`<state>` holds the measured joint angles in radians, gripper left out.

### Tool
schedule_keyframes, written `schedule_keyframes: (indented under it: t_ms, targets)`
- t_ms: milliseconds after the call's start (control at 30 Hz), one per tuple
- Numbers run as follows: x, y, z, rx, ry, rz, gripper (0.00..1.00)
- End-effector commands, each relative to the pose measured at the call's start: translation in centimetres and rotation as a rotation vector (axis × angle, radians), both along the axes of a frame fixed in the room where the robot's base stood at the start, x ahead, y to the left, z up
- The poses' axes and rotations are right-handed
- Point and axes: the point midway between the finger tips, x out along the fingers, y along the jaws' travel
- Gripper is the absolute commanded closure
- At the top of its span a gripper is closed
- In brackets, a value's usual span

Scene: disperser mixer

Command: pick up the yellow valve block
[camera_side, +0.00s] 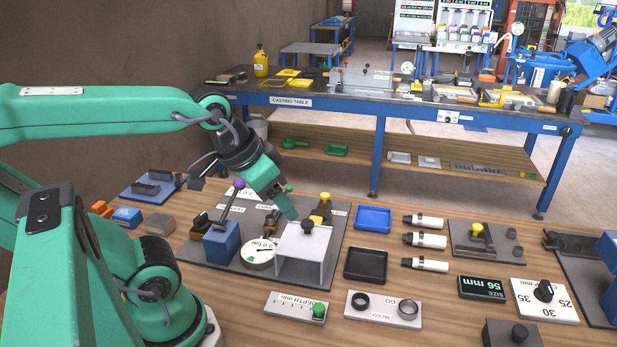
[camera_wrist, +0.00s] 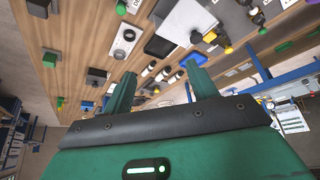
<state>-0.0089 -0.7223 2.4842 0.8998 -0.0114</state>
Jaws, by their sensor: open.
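A yellow block with a yellow knob on top (camera_side: 322,209) stands on the grey board just behind the white box; its lower part is hidden. A second yellow knobbed piece (camera_side: 477,231) sits on a dark plate further right. I cannot tell for certain which is the valve block. Yellow parts (camera_wrist: 211,37) also show beside the white box in the wrist view. My gripper (camera_side: 290,201) is open and empty, above the grey board and left of the nearer yellow block. Its two green fingers (camera_wrist: 160,72) are spread in the wrist view, with nothing between them up close.
The white box (camera_side: 302,252) with a black knob stands just below my gripper in the side view. A round gauge (camera_side: 259,252) and blue block (camera_side: 221,242) are to its left. Blue (camera_side: 373,218) and black trays (camera_side: 366,264) lie to its right. The casting table (camera_side: 330,98) is behind.

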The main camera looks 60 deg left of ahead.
Motion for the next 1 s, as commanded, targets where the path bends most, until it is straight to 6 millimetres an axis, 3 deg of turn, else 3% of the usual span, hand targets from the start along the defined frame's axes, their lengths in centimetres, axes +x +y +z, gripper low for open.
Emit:
schedule_keyframes:
  t_ms: [533, 1000]
  targets:
    - [6.6, 3.3, -1.3, -0.063, 0.153, 0.233, 0.42]
    - [12.8, 8.1, -5.8, -0.123, 0.298, 0.473, 0.42]
